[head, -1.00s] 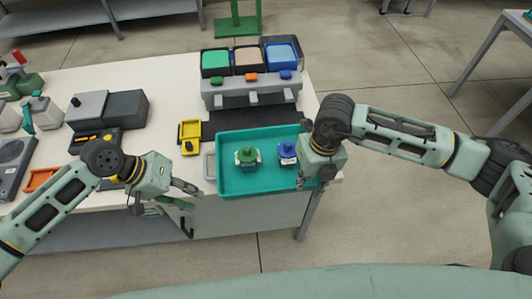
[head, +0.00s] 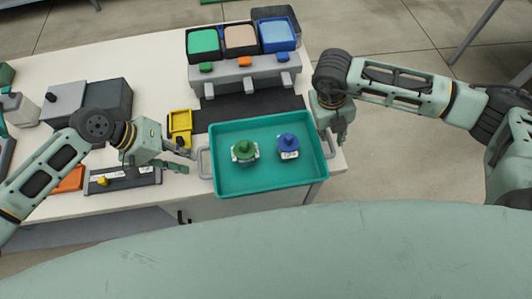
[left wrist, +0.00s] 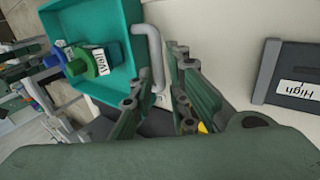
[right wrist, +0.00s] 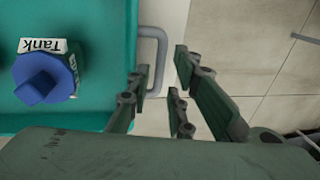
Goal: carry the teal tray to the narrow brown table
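The teal tray (head: 268,190) lies on the white table at its front edge. It has a grey handle at each short side. Inside stand a green-topped part (head: 244,150) and a blue-topped part (head: 288,145), both labelled. My left gripper (head: 187,160) is open beside the left handle (head: 204,163); in the left wrist view that handle (left wrist: 152,45) reaches toward the gap between the fingers. My right gripper (head: 340,135) is open at the right handle (head: 330,145); in the right wrist view the handle (right wrist: 163,50) lies between the fingertips. No narrow brown table is visible.
Behind the tray, a grey rack (head: 243,74) holds green, tan and blue bins. A yellow holder (head: 180,126), a dark box (head: 104,98) and a dark labelled panel (head: 122,182) are on the left. Open floor (head: 410,60) lies to the right.

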